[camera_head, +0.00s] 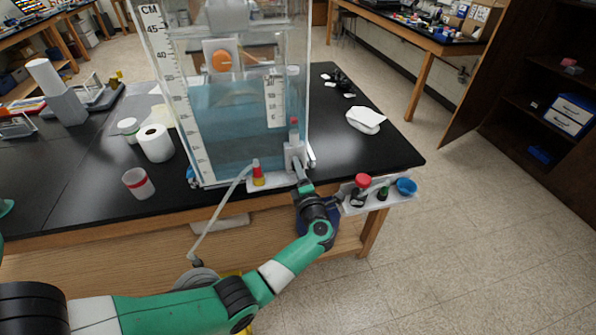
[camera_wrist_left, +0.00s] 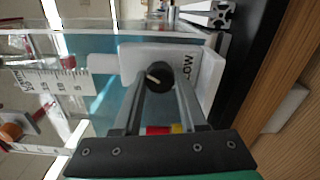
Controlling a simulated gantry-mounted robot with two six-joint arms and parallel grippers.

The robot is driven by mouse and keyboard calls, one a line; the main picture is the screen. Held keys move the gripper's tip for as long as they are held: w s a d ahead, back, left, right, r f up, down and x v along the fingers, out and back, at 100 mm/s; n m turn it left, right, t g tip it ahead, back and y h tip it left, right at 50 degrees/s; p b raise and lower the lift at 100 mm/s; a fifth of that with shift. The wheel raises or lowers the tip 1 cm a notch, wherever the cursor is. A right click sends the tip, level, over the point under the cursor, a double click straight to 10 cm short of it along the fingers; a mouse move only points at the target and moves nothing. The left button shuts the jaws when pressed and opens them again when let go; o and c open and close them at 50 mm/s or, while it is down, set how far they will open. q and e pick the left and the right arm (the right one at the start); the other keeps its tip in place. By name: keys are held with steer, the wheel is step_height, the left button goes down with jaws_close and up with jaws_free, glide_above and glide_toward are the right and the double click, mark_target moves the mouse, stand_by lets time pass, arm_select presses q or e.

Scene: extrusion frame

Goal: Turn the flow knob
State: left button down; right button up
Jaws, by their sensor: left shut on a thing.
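The black flow knob (camera_wrist_left: 160,76) has a pale pointer line and sits on a white panel with dark, partly hidden lettering in the left wrist view. My left gripper (camera_wrist_left: 160,88) is shut on the knob, one finger on either side of it. In the head view my left gripper (camera_head: 299,168) reaches up to the white panel block (camera_head: 294,150) at the front right corner of the clear water tank (camera_head: 240,115). The knob is hidden there behind my gripper. My right gripper is in neither view.
A red and yellow fitting (camera_head: 258,175) with a hose stands just left of my gripper. A white shelf (camera_head: 375,200) with a red-topped item (camera_head: 362,182) and a blue cup (camera_head: 407,186) is close on the right. A paper roll (camera_head: 155,143) stands on the black bench.

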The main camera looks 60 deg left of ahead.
arm_select(q)
steer(key=shift+n, duration=0.5)
steer(key=shift+c, duration=2.2)
jaws_free()
steer(key=p+v, duration=0.1)
steer(key=v, duration=1)
steer(key=shift+d+p, duration=0.3)
steer(key=shift+p, duration=0.1)
